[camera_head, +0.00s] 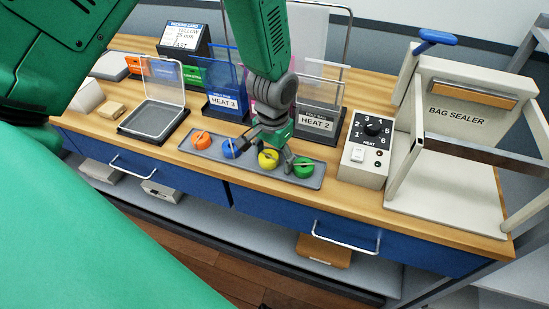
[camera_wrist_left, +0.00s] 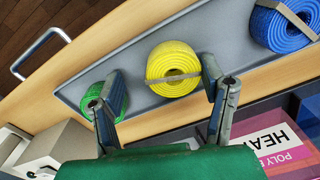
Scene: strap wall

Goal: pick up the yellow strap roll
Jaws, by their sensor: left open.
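The yellow strap roll (camera_head: 268,159) lies on a grey tray (camera_head: 222,163) on the bench, between a blue roll (camera_head: 231,148) and a green roll (camera_head: 303,167). An orange roll (camera_head: 201,140) is at the tray's left end. My left gripper (camera_head: 264,151) is open and empty, pointing down just above the yellow roll. In the left wrist view, the yellow roll (camera_wrist_left: 172,68) shows between the two spread fingers, ahead of them. One finger covers part of the green roll (camera_wrist_left: 92,98). I cannot tell the exact height of the fingertips. My right gripper is not in view.
Behind the tray stand a HEAT 3 bin (camera_head: 226,103) and a HEAT 2 bin (camera_head: 317,121). A heat control box (camera_head: 364,155) and a bag sealer (camera_head: 452,165) stand to the right. A clear-lidded grey box (camera_head: 154,119) is to the left. The tray's front edge is clear.

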